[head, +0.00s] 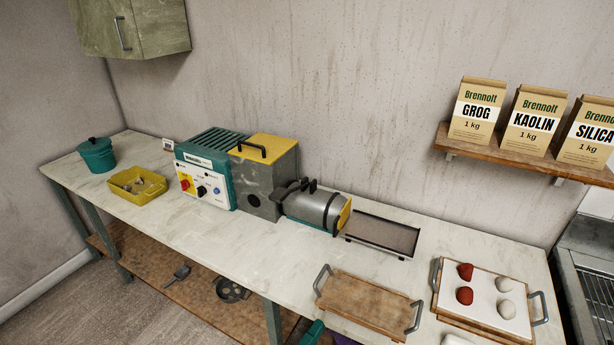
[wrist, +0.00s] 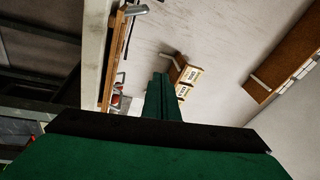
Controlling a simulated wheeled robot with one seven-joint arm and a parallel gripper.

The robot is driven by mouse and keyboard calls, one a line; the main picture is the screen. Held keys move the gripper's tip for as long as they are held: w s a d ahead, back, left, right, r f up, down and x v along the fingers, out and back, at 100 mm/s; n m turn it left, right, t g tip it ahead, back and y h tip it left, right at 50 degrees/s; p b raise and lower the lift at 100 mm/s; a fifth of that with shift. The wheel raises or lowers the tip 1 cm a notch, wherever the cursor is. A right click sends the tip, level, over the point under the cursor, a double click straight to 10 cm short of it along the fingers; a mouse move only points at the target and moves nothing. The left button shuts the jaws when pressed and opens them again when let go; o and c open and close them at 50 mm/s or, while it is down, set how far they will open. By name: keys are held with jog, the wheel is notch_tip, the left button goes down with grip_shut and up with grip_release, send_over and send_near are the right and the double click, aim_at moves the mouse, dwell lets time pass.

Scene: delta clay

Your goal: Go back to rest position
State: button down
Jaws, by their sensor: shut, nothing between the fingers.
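My gripper (wrist: 161,78) shows in the wrist view, its green fingers together and with nothing between them. It points toward the wall, apart from any object that I can make out. In the head view only a small green part, probably of my arm, shows at the bottom edge in front of the worktable (head: 120,205). The gripper itself cannot be made out there.
On the worktable stand a teal pot (head: 97,156), a yellow tray (head: 122,191), a clay machine (head: 265,205), a dark-framed tray (head: 384,232), a wooden tray (head: 365,303) and a white-topped board (head: 485,278) with red and pale lumps. A wall shelf (head: 490,152) holds paper bags.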

jog(key=s+a+f+n+y, duration=0.1)
jog(key=s+n+y, duration=0.5)
jog(key=s+n, duration=0.5)
jog(key=s+f+n+g+y, duration=0.1)
jog(key=s+n+y, duration=0.5)
jog(key=s+n, duration=0.6)
jog(key=s+f, duration=0.1)
jog(key=s, duration=0.7)
jog(key=shift+s+a, duration=0.2)
jog(key=shift+a, duration=0.15)
